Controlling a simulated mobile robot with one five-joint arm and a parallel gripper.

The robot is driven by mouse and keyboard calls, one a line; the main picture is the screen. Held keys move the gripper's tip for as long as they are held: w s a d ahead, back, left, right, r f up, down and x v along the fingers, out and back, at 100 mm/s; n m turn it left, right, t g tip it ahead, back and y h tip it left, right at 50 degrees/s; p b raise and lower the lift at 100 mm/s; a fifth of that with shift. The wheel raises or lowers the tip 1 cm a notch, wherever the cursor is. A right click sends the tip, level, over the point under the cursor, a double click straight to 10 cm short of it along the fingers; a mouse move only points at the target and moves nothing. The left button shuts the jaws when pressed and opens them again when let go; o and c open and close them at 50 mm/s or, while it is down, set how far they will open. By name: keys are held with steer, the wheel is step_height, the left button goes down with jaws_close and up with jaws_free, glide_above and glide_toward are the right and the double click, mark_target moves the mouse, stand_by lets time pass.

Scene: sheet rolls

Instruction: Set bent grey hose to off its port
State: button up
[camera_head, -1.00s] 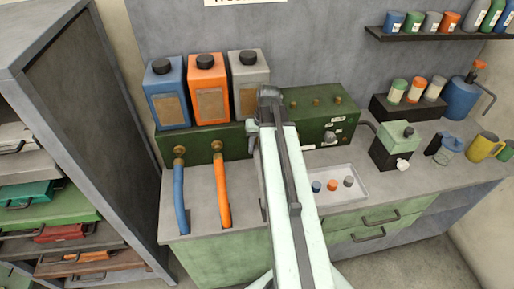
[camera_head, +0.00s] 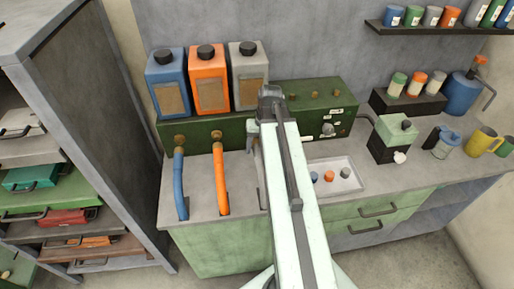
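The bent grey hose (camera_head: 261,182) shows only as a thin strip along the left side of my arm, to the right of the orange hose. Its upper end and its port are hidden behind the arm, so I cannot tell whether it sits on the port. My gripper (camera_head: 254,128) is at the far end of the arm, in front of the green port box (camera_head: 205,138). Only a small pale part of it shows, and its fingers are hidden. I cannot see whether it touches the hose.
A blue hose (camera_head: 179,185) and an orange hose (camera_head: 221,182) hang from brass ports at left. Blue, orange and grey canisters (camera_head: 249,77) stand behind. A white tray (camera_head: 347,185) with small caps lies right of my arm. A tall drawer rack (camera_head: 105,120) stands at left.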

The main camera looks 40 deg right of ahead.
steer(key=shift+r, duration=0.1)
steer(key=r+p, duration=0.5)
steer(key=d+r+p, duration=0.1)
steer(key=r+p, duration=0.1)
steer(key=p, duration=0.1)
steer(key=shift+s+d+r, duration=0.1)
steer(key=shift+s+r, duration=0.15)
steer(key=shift+r, duration=0.15)
steer(key=shift+f, duration=0.1)
